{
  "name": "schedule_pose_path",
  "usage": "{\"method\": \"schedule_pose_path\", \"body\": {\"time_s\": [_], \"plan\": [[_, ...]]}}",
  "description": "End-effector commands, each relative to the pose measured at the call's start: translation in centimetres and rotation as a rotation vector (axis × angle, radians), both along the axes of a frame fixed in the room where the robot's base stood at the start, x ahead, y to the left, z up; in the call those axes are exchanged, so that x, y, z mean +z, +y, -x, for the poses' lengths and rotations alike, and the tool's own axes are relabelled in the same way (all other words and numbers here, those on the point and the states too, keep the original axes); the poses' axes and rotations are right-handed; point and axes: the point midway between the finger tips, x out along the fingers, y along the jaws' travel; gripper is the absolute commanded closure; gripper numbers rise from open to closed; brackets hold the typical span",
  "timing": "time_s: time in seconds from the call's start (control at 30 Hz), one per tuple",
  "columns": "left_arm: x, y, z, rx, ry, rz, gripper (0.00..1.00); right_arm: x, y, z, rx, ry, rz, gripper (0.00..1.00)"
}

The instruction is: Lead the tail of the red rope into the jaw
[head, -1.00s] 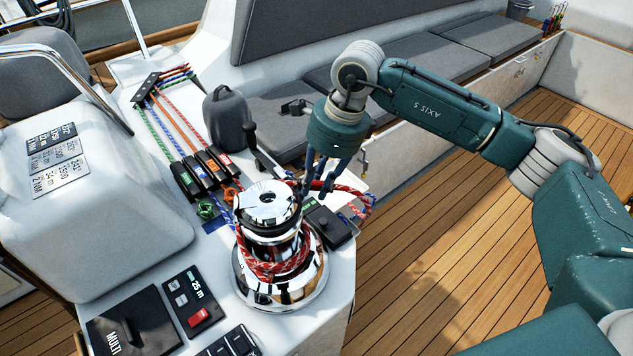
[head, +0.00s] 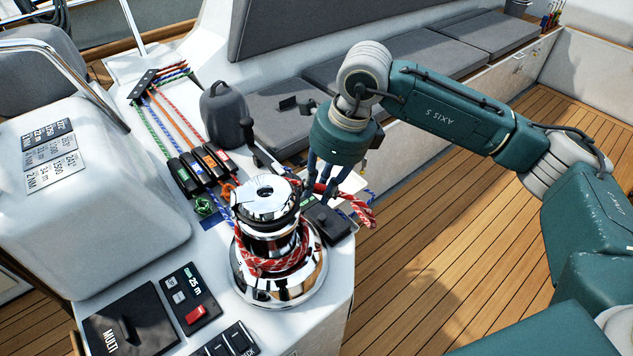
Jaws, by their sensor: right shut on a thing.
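The red rope (head: 272,264) with white flecks is wrapped around the chrome winch drum (head: 266,238). Its tail (head: 352,204) comes off the upper right side of the winch to my right gripper (head: 322,194). The gripper points down, just right of the winch top, and is shut on the tail; a short length hangs beyond the fingers to the right. The jaw is probably at the dark ring on top of the winch (head: 266,194); its opening cannot be made out. My left gripper is not in view.
A row of rope clutches (head: 203,168) with green, blue, orange and red lines lies behind the winch. A black box (head: 328,222) sits right of it, and a dark grey bag (head: 225,118) behind. A control panel (head: 188,298) is at front left. The wooden deck at right is clear.

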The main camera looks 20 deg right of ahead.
Motion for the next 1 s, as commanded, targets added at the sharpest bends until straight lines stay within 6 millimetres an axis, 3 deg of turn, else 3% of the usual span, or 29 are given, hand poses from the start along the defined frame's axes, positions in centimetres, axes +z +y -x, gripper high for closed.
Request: {"method": "schedule_pose_path", "body": {"time_s": [0.27,0.6,1.0], "plan": [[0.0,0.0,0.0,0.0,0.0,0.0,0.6,0.1,0.0,0.0,-0.008,-0.001,-0.001,1.0],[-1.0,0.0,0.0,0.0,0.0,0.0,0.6,0.0,0.2,2.4,-0.225,-0.001,0.0,1.0],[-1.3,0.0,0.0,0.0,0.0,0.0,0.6,-0.1,0.5,3.1,-0.288,-0.001,0.0,1.0]]}}
